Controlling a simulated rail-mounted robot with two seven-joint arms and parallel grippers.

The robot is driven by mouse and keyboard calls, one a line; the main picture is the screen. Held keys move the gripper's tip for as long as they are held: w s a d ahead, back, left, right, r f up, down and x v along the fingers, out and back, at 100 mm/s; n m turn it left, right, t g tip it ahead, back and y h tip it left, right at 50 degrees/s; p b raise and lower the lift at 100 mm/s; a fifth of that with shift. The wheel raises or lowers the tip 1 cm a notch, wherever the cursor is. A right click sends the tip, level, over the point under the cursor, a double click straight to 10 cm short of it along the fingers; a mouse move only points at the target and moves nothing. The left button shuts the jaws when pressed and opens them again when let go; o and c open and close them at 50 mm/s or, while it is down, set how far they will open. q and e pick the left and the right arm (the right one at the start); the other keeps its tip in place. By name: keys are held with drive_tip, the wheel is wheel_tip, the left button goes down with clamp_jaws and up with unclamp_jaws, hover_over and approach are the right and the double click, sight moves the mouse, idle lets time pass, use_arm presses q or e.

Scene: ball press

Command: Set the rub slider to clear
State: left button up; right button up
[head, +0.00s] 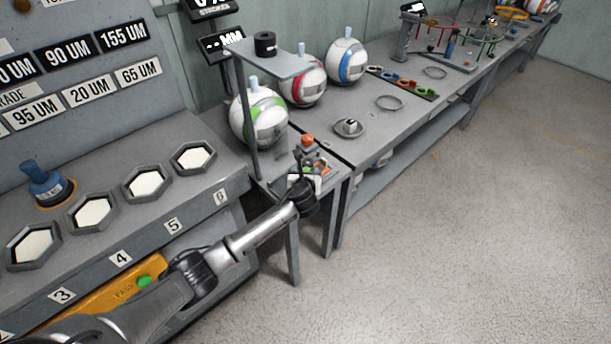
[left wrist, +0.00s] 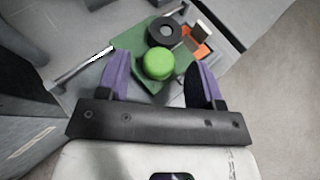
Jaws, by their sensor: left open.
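My left gripper (head: 306,175) reaches over a small bench at the end of the counter, beside a small device with an orange-red top (head: 308,141). In the left wrist view my left gripper (left wrist: 158,72) has its purple fingers spread wide. A round green knob (left wrist: 158,62) shows between the fingers, on a green plate (left wrist: 130,42). A black ring (left wrist: 164,32) and an orange part (left wrist: 196,44) sit just beyond it. I see no label naming the rub slider, so I cannot tell which part it is or how it is set. My right gripper is out of view.
A grey shelf stand (head: 272,64) with a black roll rises beside the device. A green-and-white ball (head: 268,118), a red-and-white ball (head: 303,88) and a blue-and-white ball (head: 346,62) stand behind. A counter with hexagonal trays (head: 194,158) is at left. The floor at right is clear.

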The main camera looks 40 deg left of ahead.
use_arm(q)
drive_tip(key=shift+w+a+f, duration=0.3)
drive_tip(key=shift+w+a, duration=0.1)
drive_tip(key=shift+w, duration=0.15)
clamp_jaws()
idle(0.4)
